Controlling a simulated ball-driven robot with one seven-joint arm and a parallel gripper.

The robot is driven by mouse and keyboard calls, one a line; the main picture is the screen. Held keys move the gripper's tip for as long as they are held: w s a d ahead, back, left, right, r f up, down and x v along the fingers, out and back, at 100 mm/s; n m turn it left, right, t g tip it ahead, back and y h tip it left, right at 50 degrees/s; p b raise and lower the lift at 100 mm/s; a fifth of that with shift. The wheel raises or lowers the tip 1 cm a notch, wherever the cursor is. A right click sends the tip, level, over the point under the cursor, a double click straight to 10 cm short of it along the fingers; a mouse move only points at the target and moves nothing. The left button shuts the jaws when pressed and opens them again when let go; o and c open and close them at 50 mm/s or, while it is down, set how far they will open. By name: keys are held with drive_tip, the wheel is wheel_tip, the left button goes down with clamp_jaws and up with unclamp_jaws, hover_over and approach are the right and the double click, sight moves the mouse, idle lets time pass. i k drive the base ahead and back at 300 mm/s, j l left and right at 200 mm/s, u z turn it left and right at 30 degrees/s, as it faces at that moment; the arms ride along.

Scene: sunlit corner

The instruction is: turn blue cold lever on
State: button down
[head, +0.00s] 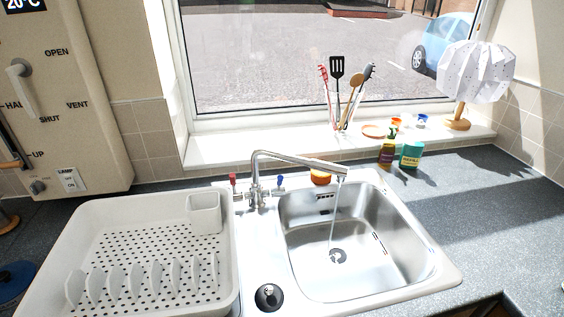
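The tap (257,180) stands at the back of the steel sink, with its spout reaching right over the basin. A thin stream of water (334,212) falls from the spout into the basin. The blue cold lever (279,180) is on the right side of the tap and looks upright. The red lever (233,179) is on the left side and also looks upright. My gripper is not in view, so its opening and hold cannot be seen.
A white dish rack (78,222) fills the counter left of the sink (428,235). Soap bottles (411,155) stand behind the sink. Utensils (342,95) and a white lamp (474,72) stand on the windowsill. A panel (60,100) hangs at left. The right counter is mostly clear.

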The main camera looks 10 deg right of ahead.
sight(278, 190)
drive_tip(key=i+j+z, duration=0.2)
drive_tip(key=j, duration=0.2)
drive_tip(key=i+j+z, duration=0.1)
drive_tip(key=j+z, duration=0.15)
drive_tip(key=j, duration=0.2)
drive_tip(key=i+j+z, duration=0.2)
drive_tip(key=j, duration=0.25)
drive_tip(key=k, duration=0.1)
